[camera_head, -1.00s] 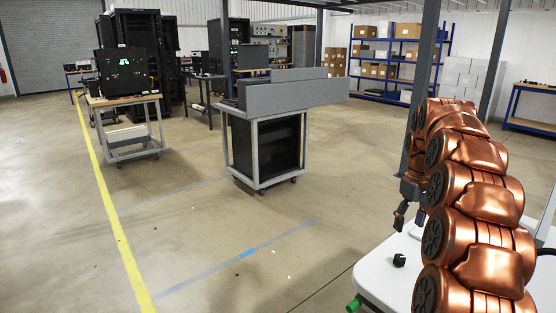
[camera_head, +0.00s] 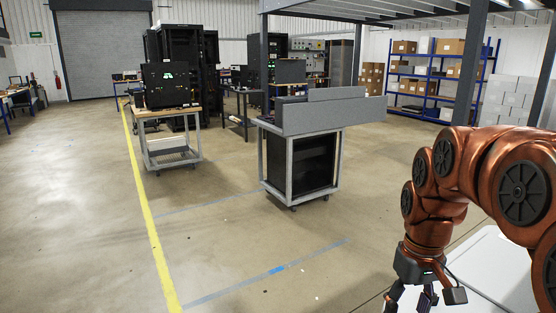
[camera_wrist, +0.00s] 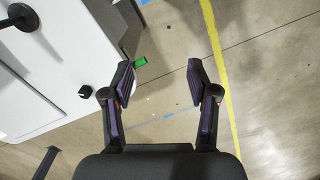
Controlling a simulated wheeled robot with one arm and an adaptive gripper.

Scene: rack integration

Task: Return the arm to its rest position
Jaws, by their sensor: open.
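My copper arm (camera_head: 437,190) shows at the right of the head view, bent so that its end hangs down. My gripper (camera_head: 411,300) is at the bottom of that view, partly cut off by the lower edge.
A cart with grey panels (camera_head: 290,165) and another cart (camera_head: 170,148) stand ahead. Open floor (camera_head: 250,235) lies between.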

